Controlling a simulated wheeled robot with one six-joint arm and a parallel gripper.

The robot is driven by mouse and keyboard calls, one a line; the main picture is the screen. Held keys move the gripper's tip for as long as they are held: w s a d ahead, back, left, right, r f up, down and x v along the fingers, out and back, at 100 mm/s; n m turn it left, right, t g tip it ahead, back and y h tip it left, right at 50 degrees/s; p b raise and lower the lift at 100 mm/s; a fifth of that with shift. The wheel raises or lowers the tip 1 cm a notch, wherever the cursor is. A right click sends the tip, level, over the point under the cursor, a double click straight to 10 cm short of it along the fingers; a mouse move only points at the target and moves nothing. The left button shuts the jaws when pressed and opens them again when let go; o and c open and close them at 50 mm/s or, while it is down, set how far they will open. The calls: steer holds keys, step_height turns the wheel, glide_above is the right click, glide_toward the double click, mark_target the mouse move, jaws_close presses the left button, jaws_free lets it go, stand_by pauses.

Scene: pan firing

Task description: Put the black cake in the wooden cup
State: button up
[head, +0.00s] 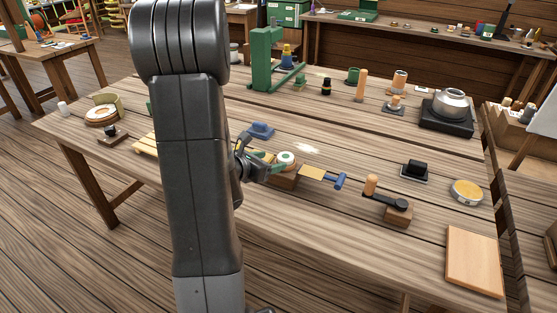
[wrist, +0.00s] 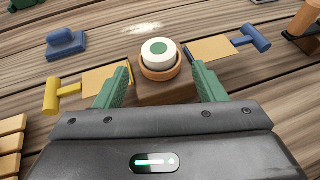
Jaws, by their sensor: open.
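My gripper (wrist: 160,80) is open, its two green fingers apart with nothing shut between them. In the wrist view, a round wooden cup (wrist: 160,72) on a brown wooden block (wrist: 165,92) stands just beyond and between the fingertips. A white round piece with a green centre (wrist: 158,48) sits in or on this cup. In the head view my gripper (head: 262,166) is beside the same block (head: 287,181). No black cake is plain to see. A black block on a dark base (head: 414,169) stands farther right; I cannot tell whether it is the cake.
A yellow-handled paddle (wrist: 65,94) and a blue-handled paddle (wrist: 240,42) flank the block. A blue block (wrist: 66,42) lies to its left. A kettle-like pot (head: 450,103) stands on a black base at the back right. A wooden board (head: 474,260) lies at the front right.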

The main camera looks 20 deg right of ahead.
steer(key=shift+v, duration=2.9)
steer(key=shift+r, duration=0.1)
